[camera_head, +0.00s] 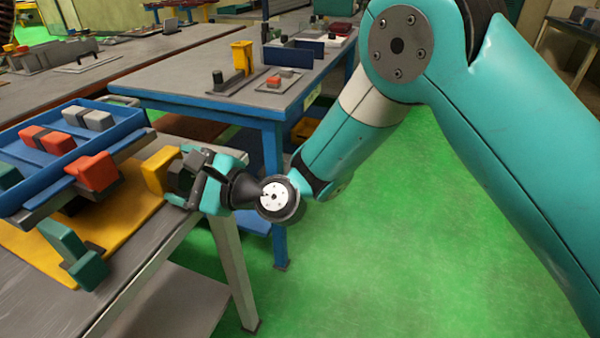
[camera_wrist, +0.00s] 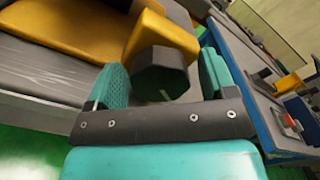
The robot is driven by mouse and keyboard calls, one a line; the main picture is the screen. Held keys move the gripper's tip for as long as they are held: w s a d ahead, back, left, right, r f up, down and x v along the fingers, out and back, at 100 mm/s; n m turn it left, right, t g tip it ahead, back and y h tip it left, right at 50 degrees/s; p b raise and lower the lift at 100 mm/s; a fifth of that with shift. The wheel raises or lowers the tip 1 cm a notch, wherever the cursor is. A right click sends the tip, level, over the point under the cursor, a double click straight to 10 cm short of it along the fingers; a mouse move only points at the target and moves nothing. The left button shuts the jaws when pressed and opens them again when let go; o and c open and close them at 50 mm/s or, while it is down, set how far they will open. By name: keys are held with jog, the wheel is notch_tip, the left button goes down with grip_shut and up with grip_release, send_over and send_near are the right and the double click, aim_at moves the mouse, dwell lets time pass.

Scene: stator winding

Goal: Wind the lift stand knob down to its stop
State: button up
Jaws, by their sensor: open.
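The lift stand has a yellow base plate (camera_head: 45,245) and a yellow block (camera_head: 158,170) at its right end. The yellow block also shows in the wrist view (camera_wrist: 165,38). A dark faceted knob (camera_wrist: 160,72) sticks out from that block towards my gripper. My gripper (camera_wrist: 163,68) is open, with one teal finger on each side of the knob. A gap shows at each side of the knob, wider on the right. In the head view my gripper (camera_head: 188,172) is at the block's right side and mostly hides the knob.
A blue tray (camera_head: 128,114) on the stand holds grey and red blocks. A blue-framed table (camera_head: 190,92) with small fixtures stands behind. Green floor (camera_head: 350,260) is open at right.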

jog(key=m+p, duration=0.2)
jog(key=m, duration=0.2)
jog(key=shift+r+m, duration=0.1)
jog(key=shift+m, duration=0.3)
jog(key=m+p, duration=0.1)
jog(key=m, duration=0.4)
jog(key=shift+w+d+m, duration=0.1)
jog(key=shift+w+m, duration=0.05)
jog(key=shift+m, duration=0.15)
jog(key=b+v, duration=1.5)
jog(key=v, duration=0.3)
jog(key=s+d+r+n+g+h+p, duration=0.3)
jog(key=s+r+n+p, duration=0.2)
jog(key=n+p, duration=0.3)
jog(key=s+d+r+n+g+h+p, duration=0.3)
jog(key=n+p, duration=0.5)
jog(key=n, duration=0.8)
jog(key=shift+s+d+r+g+h, duration=0.25)
jog(key=shift+s+r+g+h, duration=0.35)
jog(key=shift+s+r, duration=0.85)
jog(key=shift+w+r, duration=0.25)
